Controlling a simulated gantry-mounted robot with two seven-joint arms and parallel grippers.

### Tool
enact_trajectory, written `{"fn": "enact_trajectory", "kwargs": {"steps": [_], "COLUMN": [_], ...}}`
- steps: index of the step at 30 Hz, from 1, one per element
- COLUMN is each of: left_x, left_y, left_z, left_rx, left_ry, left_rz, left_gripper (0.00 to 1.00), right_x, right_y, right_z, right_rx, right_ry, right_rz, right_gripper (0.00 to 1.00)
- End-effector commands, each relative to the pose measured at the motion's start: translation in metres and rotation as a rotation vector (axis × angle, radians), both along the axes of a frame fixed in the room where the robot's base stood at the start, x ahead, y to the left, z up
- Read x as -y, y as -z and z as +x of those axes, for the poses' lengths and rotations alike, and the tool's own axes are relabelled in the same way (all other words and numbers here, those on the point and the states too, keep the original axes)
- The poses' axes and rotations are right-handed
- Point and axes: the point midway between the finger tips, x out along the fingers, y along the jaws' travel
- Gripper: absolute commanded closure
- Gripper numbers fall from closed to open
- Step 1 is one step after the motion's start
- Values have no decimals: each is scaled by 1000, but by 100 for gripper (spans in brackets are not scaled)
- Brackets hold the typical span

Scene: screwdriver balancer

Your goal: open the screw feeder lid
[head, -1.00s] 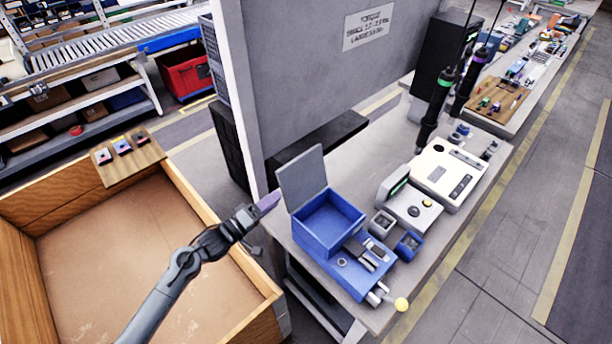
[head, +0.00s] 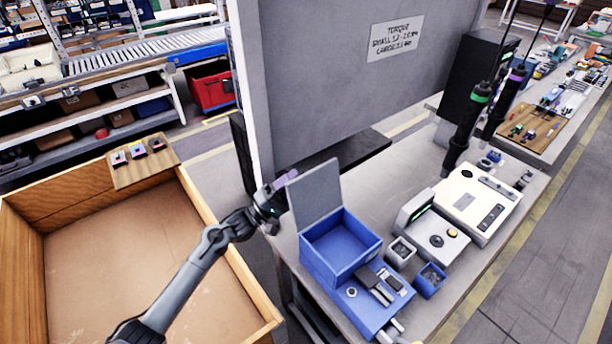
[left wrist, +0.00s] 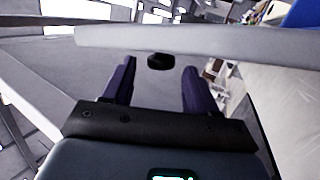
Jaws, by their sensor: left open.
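The screw feeder is a blue box (head: 341,250) on the workbench, with an open top and a blue interior. Its grey lid (head: 317,193) stands upright at the box's back left side, so the feeder is open. My left gripper (head: 285,182) is beside the lid's left edge, behind the feeder; whether it touches the lid is unclear. In the left wrist view its two purple fingers (left wrist: 156,85) are apart with nothing held between them. A pale grey bar-like edge (left wrist: 230,40), probably the lid, crosses just beyond the fingertips, with a dark knob (left wrist: 161,61) below it. My right gripper is out of view.
A grey panel (head: 350,110) stands behind the bench. Right of the feeder are small bins (head: 430,280), a white device (head: 477,202) and hanging screwdrivers (head: 468,125). A large wooden crate (head: 120,250) lies below my left arm.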

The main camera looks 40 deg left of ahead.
Motion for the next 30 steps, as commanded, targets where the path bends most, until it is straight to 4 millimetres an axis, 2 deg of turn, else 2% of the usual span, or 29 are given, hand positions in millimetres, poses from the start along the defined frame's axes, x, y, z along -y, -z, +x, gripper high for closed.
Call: {"fn": "enact_trajectory", "kwargs": {"steps": [3, 9, 21, 30], "left_x": [5, 12, 13, 13], "left_y": [-8, -15, -17, -17], "left_z": [14, 28, 32, 32], "left_rx": [0, -1, -2, -1], "left_ry": [-1, 0, -1, -2], "left_rz": [0, 1, 1, 2], "left_gripper": [42, 42, 42, 88], "right_x": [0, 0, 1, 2], "right_y": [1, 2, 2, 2], "right_z": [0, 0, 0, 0], "right_rx": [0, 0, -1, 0], "right_ry": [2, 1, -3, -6], "right_rz": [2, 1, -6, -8], "right_gripper": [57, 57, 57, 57]}}
